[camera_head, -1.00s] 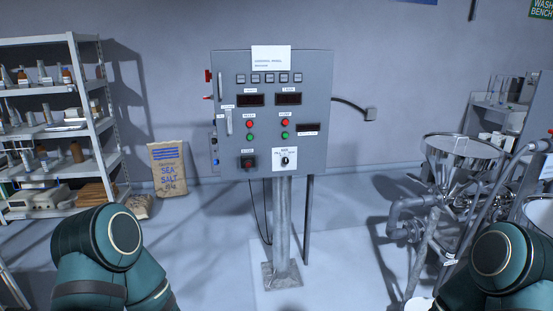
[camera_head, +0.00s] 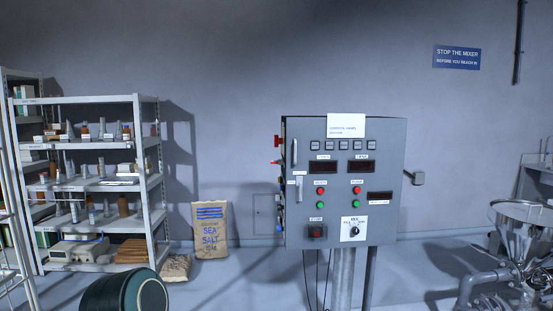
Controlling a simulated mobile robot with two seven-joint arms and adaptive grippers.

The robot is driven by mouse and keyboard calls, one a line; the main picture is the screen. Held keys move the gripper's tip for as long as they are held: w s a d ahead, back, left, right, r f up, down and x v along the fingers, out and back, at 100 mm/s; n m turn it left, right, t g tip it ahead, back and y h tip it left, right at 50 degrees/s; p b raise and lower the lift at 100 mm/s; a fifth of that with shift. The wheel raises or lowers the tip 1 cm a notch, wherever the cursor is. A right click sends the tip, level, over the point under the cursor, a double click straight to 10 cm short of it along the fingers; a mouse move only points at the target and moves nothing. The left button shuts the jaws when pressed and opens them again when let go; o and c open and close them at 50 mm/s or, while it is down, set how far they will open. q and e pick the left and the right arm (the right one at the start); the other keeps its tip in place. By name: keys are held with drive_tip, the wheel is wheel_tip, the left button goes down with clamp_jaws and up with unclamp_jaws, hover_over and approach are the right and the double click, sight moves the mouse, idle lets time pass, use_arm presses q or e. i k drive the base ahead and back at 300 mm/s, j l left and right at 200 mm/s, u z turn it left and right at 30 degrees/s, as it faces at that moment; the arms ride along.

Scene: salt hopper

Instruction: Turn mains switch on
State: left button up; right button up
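The grey control panel (camera_head: 345,220) stands on a post right of centre in the head view. Its front has dark displays, a row of small square buttons, red and green round buttons, a dark square switch (camera_head: 317,232) at lower left and a rotary knob (camera_head: 354,231) on a white plate at lower right. A red part (camera_head: 278,141) sticks out from the panel's left side near the top, with more small parts below it. Which of these is the mains switch I cannot tell; the labels are too small to read. Neither gripper is in view.
A shelf rack (camera_head: 146,180) with bottles stands at the left. A sea salt sack (camera_head: 210,230) leans on the wall between rack and panel. A metal hopper (camera_head: 520,213) stands at the right edge.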

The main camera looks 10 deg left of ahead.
sight(278, 141)
drive_tip(key=i+j, duration=0.1)
drive_tip(key=j, duration=0.85)
drive_tip(key=i+j, duration=0.15)
drive_tip(key=j, duration=0.3)
drive_tip(key=i+j+z, duration=0.15)
drive_tip(key=i, duration=0.4)
drive_tip(key=i+j+z, duration=0.15)
drive_tip(key=i+j, duration=0.25)
drive_tip(key=i, duration=0.1)
